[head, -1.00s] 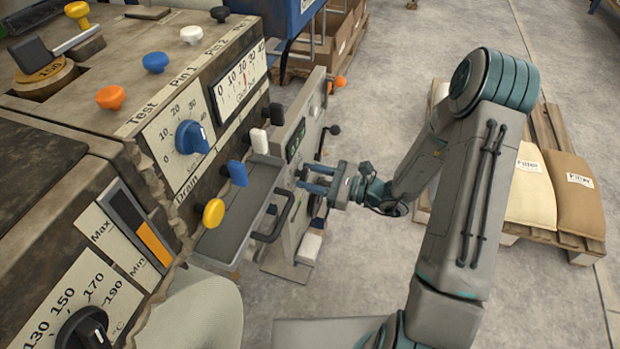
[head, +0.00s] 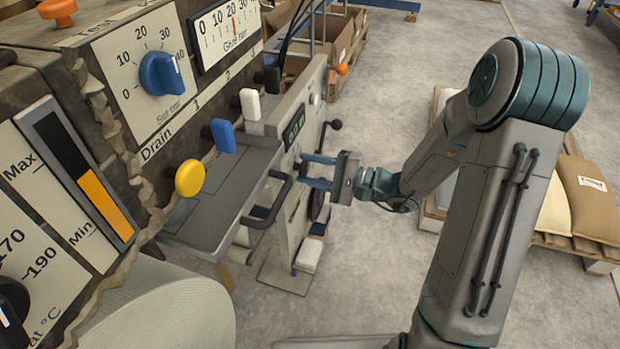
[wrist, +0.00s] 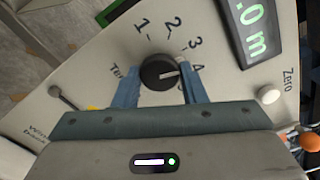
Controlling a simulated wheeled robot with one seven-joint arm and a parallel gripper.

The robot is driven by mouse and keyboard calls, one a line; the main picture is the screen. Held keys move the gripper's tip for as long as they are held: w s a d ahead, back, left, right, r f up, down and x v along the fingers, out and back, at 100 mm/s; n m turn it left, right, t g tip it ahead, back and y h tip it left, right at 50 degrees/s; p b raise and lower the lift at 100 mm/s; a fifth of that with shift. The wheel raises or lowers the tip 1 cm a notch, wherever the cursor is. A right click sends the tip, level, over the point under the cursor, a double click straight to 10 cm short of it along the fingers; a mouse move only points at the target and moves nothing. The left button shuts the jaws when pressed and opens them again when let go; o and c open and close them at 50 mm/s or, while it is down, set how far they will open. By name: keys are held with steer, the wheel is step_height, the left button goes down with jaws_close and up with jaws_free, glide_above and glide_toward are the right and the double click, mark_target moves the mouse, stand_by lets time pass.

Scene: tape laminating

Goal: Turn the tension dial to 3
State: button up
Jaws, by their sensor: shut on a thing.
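The black tension dial (wrist: 158,72) sits on the pale panel in the wrist view, with 1, 2, 3 and 4 printed around it. Its white pointer line points right, close to the 4 mark and below the 3. My gripper (wrist: 160,82) has one blue finger on each side of the dial and is shut on it. In the head view my gripper (head: 306,170) reaches the panel of the grey stand (head: 313,120) from the right.
A green digital display (wrist: 254,28) and a white Zero button (wrist: 268,95) lie right of the dial. In the head view, a tray with a dark handle (head: 268,205) stands left of my gripper. Open floor (head: 400,60) lies behind my arm.

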steer(key=shift+d+n+b, duration=0.15)
steer(key=shift+n+b, duration=1.35)
steer(key=shift+b, duration=0.1)
steer(key=shift+w, duration=0.1)
steer(key=o, duration=1)
steer(key=shift+c, duration=0.2)
steer(key=p+v, duration=0.3)
steer(key=v, duration=1)
steer(key=shift+s+d, duration=0.2)
steer(key=shift+d, duration=0.15)
steer(key=shift+r, duration=0.1)
